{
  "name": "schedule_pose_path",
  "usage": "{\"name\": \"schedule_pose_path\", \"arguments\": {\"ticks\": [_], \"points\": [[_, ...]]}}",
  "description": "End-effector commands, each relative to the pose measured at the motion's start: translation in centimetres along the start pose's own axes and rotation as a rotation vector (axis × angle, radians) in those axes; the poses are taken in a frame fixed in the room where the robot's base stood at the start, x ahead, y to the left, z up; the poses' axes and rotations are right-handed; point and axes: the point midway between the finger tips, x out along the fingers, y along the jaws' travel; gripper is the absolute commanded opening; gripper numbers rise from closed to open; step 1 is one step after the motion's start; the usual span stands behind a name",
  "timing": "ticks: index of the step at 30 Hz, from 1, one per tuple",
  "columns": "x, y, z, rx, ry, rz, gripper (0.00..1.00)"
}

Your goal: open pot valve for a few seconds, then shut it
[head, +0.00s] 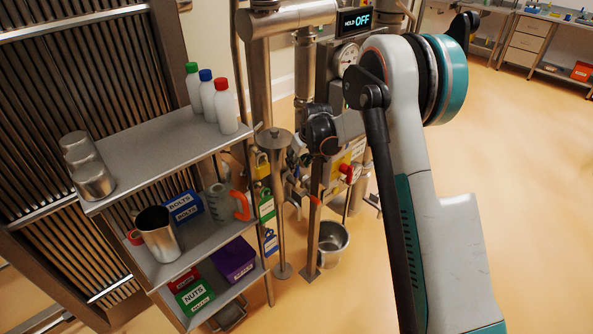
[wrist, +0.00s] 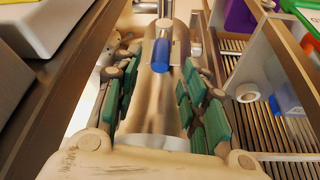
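In the wrist view, my gripper (wrist: 163,72) is open, with green-padded fingers on both sides. A blue-ended handle (wrist: 160,54) on a metal stem shows between the fingers, with a metal pipe behind it. I see no finger pressed on it. Whether this handle is the pot valve's lever I cannot tell. In the head view, an open metal pot (head: 333,238) is on the floor by the pipework. A red valve handle (head: 346,170) is above it, and a red-ended lever (head: 311,198) is to its left. My gripper's fingers are hidden there among the pipes.
A shelf unit (head: 150,150) with bottles, metal cups, jugs and labelled bins stands at the left. A metal post (head: 279,215) stands between it and the pot. Open floor lies to the right.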

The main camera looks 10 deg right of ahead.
Motion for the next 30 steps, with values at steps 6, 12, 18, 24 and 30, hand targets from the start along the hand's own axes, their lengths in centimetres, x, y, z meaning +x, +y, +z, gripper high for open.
{"name": "schedule_pose_path", "arguments": {"ticks": [6, 12, 18, 24, 30], "points": [[3.3, 0.0, 0.0, 0.0, 0.0, 0.0, 0.4], [4.3, 0.0, 0.0, 0.0, 0.0, 0.0, 0.4], [4.4, 0.0, 0.0, 0.001, 0.0, 0.0, 0.4], [4.3, 0.0, 0.0, 0.001, 0.0, 0.0, 0.1], [4.3, 0.0, 0.0, 0.001, 0.0, 0.0, 0.0]]}}
